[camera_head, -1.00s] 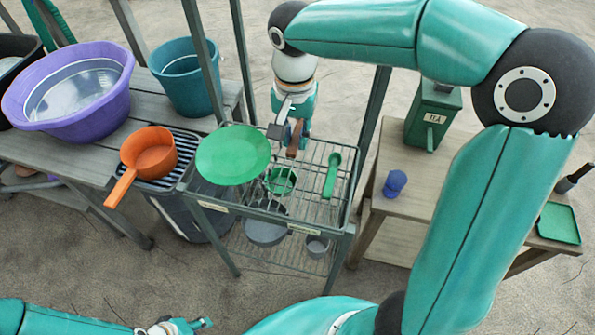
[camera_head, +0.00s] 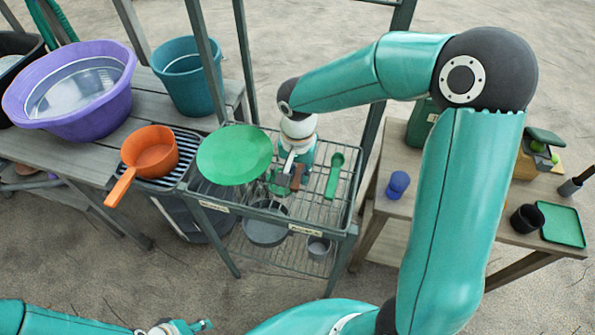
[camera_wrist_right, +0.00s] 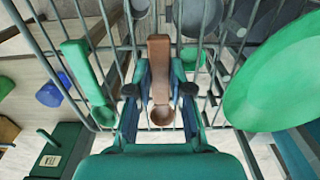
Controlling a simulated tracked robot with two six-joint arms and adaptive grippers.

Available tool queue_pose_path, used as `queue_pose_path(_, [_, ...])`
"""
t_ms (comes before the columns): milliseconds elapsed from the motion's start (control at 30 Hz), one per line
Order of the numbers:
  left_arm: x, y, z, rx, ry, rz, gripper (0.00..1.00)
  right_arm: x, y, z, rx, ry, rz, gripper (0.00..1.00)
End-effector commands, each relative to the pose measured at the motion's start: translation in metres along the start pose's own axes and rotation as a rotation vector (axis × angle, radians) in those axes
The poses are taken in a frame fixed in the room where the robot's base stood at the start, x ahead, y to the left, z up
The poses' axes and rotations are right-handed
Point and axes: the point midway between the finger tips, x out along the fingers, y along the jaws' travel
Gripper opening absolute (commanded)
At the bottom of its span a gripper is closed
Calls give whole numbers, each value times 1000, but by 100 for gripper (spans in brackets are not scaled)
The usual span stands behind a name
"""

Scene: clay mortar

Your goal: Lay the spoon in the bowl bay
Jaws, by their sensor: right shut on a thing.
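My right gripper (camera_head: 290,180) is shut on a brown spoon (camera_wrist_right: 160,75) and holds it over the wire rack (camera_head: 345,212). In the wrist view the spoon lies lengthwise between the fingers (camera_wrist_right: 160,90), its small round bowl towards the wrist. A small green cup (camera_head: 280,188) on the rack is partly hidden behind the gripper. A green spoon (camera_head: 335,175) lies on the rack to the right, apart from the gripper. The rack's front labels are too small to read. Whether the brown spoon touches the wires is unclear. My left gripper (camera_head: 185,327) is cut off at the bottom edge.
A green plate (camera_head: 234,154) is at the rack's left, close to my right gripper. Grey pots (camera_head: 265,232) sit on the lower shelf. An orange saucepan (camera_head: 150,152) and purple tub (camera_head: 75,120) stand left; a blue cup (camera_head: 397,184) stands on the right table.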

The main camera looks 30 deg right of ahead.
Motion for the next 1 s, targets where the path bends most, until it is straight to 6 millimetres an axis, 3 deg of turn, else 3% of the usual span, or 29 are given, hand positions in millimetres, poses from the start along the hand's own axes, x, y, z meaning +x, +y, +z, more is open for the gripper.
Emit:
queue_pose_path(200, [3,-1,0,0,0,0,40,3,0,0,0,0,0,1])
queue_pose_path(233, [2,-1,0,0,0,0,40,1,0,0,0,0,0,25])
queue_pose_path(367, [2,-1,0,0,0,0,40,1,0,0,0,0,0,45])
queue_pose_path(767, [-1,0,0,0,0,0,40,-4,0,0,0,2,-1,45])
queue_pose_path(1000, [-3,1,0,0,0,0,40,-39,-1,-1,0,4,-4,45])
